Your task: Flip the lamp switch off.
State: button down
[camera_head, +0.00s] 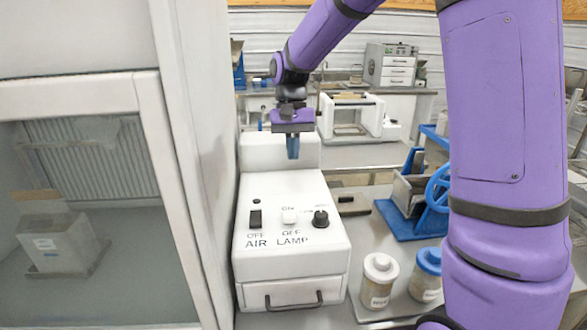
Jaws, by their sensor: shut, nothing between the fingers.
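The lamp switch (290,216) is a small white rocker on the sloped top of a white control box (290,262), with ON printed above it and OFF and LAMP below. Its exact tilt is too small to tell. To its left is a dark AIR switch (255,219), and to its right a black round knob (321,218). My gripper (293,156) points down with its blue fingers shut and empty. In the picture it is above the lamp switch, over the back part of the box, apart from the switches.
A tall cabinet with a glass front (80,200) stands close on the left. Two lidded jars, one white-topped (380,280) and one blue-topped (427,274), stand right of the box. A blue-wheeled device (438,187) is behind them. The space above the switches is clear.

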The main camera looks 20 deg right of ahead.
aim_at(291, 219)
jog(key=shift+w+r, duration=0.1)
jog(key=shift+r, duration=0.3)
jog(key=shift+s+a+r+g, duration=0.2)
jog(key=shift+s+a+g, duration=0.15)
jog(key=shift+a+g, duration=0.25)
jog(key=shift+a, duration=0.1)
jog(key=x, duration=1.3)
jog(key=shift+a+f, duration=0.25)
jog(key=shift+f, duration=0.15)
jog(key=shift+s+f, duration=0.1)
